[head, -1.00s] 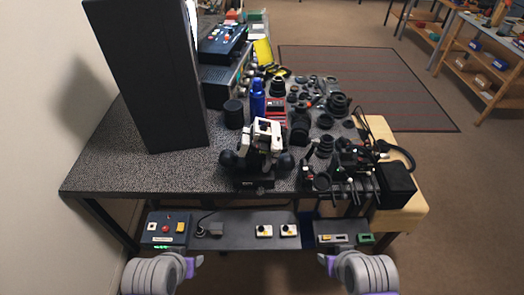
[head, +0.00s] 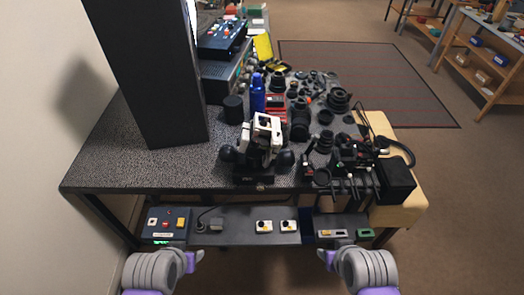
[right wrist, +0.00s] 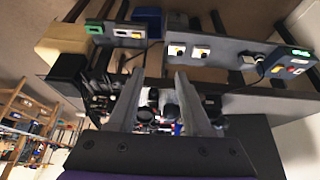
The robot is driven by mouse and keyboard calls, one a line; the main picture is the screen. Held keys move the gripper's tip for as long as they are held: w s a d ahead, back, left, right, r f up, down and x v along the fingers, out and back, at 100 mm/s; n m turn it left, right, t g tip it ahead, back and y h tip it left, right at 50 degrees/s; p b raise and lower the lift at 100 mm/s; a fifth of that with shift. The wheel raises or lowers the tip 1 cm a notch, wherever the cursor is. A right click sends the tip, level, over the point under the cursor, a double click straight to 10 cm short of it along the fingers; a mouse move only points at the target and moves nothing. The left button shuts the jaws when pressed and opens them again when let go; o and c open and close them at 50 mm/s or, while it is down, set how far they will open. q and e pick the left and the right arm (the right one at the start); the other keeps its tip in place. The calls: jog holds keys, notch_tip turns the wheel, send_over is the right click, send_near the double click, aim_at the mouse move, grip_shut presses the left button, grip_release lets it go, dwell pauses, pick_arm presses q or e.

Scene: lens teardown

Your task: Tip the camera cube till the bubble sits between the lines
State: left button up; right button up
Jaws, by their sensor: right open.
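The camera cube appears to be the white and black device (head: 264,130) on a black stand with dark round knobs, near the front edge of the table in the head view. It also shows, small, between my fingers in the right wrist view (right wrist: 146,112). The bubble and its lines are too small to make out. My left gripper (head: 196,258) is low at the front left, well apart from the table; its jaw state is unclear. My right gripper (right wrist: 165,100) is open and empty; in the head view it is at the lower right (head: 325,258), short of the table.
A tall black panel (head: 150,75) stands on the table's left. A blue bottle (head: 257,95), lenses (head: 338,100) and clamps crowd the middle and right. A control shelf (head: 240,232) with buttons hangs below the front edge. The table's front left (head: 110,165) is clear.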

jog(key=w+a+f+t+b, duration=0.1)
jog(key=w+a+b, duration=0.1)
jog(key=w+a+f+t+y+b, duration=0.1)
jog(key=w+a, duration=0.1)
jog(key=w, duration=0.1)
jog(key=w+a+t+y+b, duration=0.1)
jog(key=w+b, duration=0.1)
jog(key=w, duration=0.1)
jog(key=shift+w+a+f+n+t+b, duration=0.1)
jog(key=shift+a+f+n+t+b, duration=0.25)
jog(key=shift+a+f+n+t, duration=0.05)
jog(key=m+t+y+b, duration=0.2)
jog(key=t+b, duration=0.6)
jog(key=b, duration=0.1)
send_near(267, 165)
jog(key=b+x, duration=0.1)
jog(key=x, duration=1)
jog(key=shift+d, duration=0.1)
pick_arm(q)
notch_tip(267, 165, down, 18)
jog(key=s, duration=0.2)
jog(key=shift+g, duration=0.4)
pick_arm(e)
grip_shut()
